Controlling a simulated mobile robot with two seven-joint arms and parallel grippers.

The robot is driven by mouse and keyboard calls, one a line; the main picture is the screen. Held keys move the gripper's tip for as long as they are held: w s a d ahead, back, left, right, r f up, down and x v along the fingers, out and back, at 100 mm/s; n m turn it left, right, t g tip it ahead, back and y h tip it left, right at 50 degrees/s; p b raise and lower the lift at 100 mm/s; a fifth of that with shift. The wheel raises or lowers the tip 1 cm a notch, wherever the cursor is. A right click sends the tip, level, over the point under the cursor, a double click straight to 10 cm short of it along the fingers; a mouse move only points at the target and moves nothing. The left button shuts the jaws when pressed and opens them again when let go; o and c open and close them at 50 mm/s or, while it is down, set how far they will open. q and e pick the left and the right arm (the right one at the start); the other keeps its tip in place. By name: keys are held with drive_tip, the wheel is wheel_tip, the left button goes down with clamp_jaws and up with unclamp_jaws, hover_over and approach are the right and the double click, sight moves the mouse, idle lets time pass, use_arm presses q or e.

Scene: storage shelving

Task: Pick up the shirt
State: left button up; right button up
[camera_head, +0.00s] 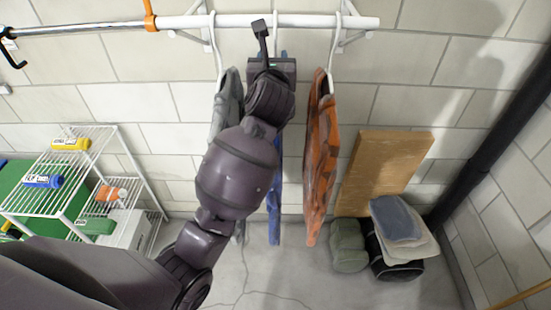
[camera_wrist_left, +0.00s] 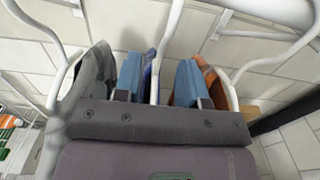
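Three shirts hang on white hangers from a rail: a grey one (camera_head: 227,95) at the left, a blue one (camera_head: 274,205) in the middle, and an orange one (camera_head: 321,150) at the right. My left gripper (camera_head: 268,50) is raised in front of the blue shirt, just below the rail; the arm hides much of that shirt. In the left wrist view, the two blue-padded fingers (camera_wrist_left: 159,80) are apart, with the middle white hanger (camera_wrist_left: 155,68) showing in the gap between them. A strip of the blue shirt (camera_wrist_left: 147,76) shows there too. My right gripper is not in view.
The white rail (camera_head: 350,22) runs across the top along the wall. A white wire shelf (camera_head: 92,140) with small items stands at the left. A tan board (camera_head: 385,165), bags and folded cloths (camera_head: 400,222) sit at the lower right. A dark pipe (camera_head: 490,140) stands farther right.

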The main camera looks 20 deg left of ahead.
sight(275, 53)
use_arm(q)
drive_tip(key=shift+d+f+p+x, duration=0.1)
drive_tip(key=shift+f+p+x, duration=0.1)
drive_tip(key=shift+x, duration=0.75)
drive_tip(key=shift+d+f+p+x, duration=0.1)
drive_tip(key=shift+p+x, duration=0.05)
drive_tip(key=shift+x, duration=0.75)
drive_tip(key=shift+f+p+x, duration=0.2)
drive_tip(key=shift+x, duration=0.75)
clamp_jaws()
